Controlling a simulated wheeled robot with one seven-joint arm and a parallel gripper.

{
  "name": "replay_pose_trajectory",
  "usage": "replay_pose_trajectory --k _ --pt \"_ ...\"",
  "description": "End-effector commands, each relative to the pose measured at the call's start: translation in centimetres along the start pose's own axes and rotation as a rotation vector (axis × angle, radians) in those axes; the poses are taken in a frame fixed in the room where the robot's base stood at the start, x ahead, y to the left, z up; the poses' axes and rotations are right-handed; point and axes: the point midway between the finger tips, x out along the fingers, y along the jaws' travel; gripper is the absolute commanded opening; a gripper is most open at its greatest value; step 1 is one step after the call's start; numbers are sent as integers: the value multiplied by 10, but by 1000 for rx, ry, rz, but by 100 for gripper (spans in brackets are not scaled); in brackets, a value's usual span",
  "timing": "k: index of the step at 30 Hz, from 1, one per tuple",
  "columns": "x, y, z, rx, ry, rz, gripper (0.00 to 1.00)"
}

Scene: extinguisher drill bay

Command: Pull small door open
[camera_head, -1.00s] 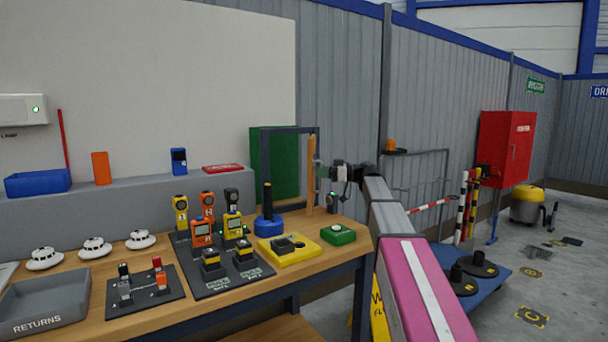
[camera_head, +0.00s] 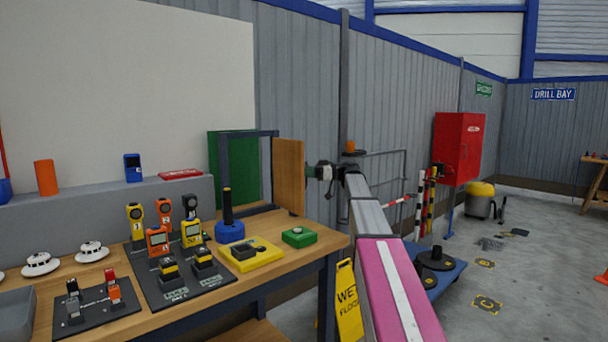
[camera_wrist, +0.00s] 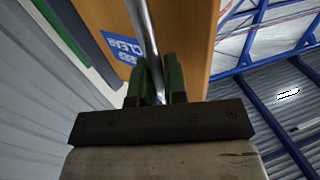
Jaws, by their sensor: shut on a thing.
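The small wooden door (camera_head: 288,178) stands swung out from the right post of its dark upright frame (camera_head: 223,172) at the table's back. My gripper (camera_head: 312,172) is at the door's right side in the head view. In the wrist view, its green fingers (camera_wrist: 158,66) are shut on a shiny metal bar handle (camera_wrist: 144,28) in front of the wooden door (camera_wrist: 190,30). The door carries a blue label (camera_wrist: 124,50) with white lettering, partly covered by the handle. In the head view the handle is too small to make out clearly.
A green panel (camera_head: 234,165) stands behind the frame. A blue-based stand (camera_head: 230,232), a yellow block (camera_head: 250,253) and a green button box (camera_head: 299,237) sit on the table in front. A yellow wet-floor sign (camera_head: 348,305) stands beside the table.

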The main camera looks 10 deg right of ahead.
Motion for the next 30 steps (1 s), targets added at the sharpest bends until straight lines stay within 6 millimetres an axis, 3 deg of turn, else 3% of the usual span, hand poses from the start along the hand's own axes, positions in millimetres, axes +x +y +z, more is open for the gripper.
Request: replay_pose_trajectory --k 14,15,16,26,30 --pt "2 5 -1 5 1 4 0" --pt "2 5 -1 6 1 4 25" --pt "2 5 -1 5 1 4 35" --pt "-1 2 0 2 0 0 36" --pt "-12 3 0 2 0 1 36"
